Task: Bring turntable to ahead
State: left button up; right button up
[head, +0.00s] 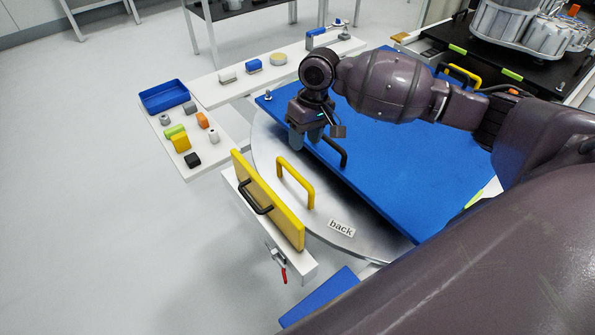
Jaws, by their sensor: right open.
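The turntable (268,148) is a round silver metal disc, with a label reading "back" (341,228) on its near edge. A blue board (400,165) lies across it and hides much of it. A yellow handle (296,182) stands up from the disc's near left part. A black handle (330,150) sits on the blue board. My right gripper (310,138) is open and points down over the board's left edge, beside the black handle; whether it touches anything I cannot tell. My left gripper is not in view.
A yellow upright panel (268,200) with a black handle stands at the near left, with a red-handled clamp (280,268) below. White shelves (205,150) hold small coloured parts and a blue tray (164,97). Floor at left is clear.

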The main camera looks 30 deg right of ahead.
aim_at(297, 173)
jog(key=f, duration=0.3)
jog(key=a+f+b, duration=0.1)
jog(key=f, duration=0.3)
jog(key=a+f, duration=0.1)
jog(key=f, duration=0.2)
jog(key=shift+s+f+b, duration=0.15)
jog(key=shift+f+b, duration=0.05)
jog(key=shift+b, duration=0.1)
jog(key=shift+c, duration=0.2)
jog(key=c, duration=0.7)
grip_shut()
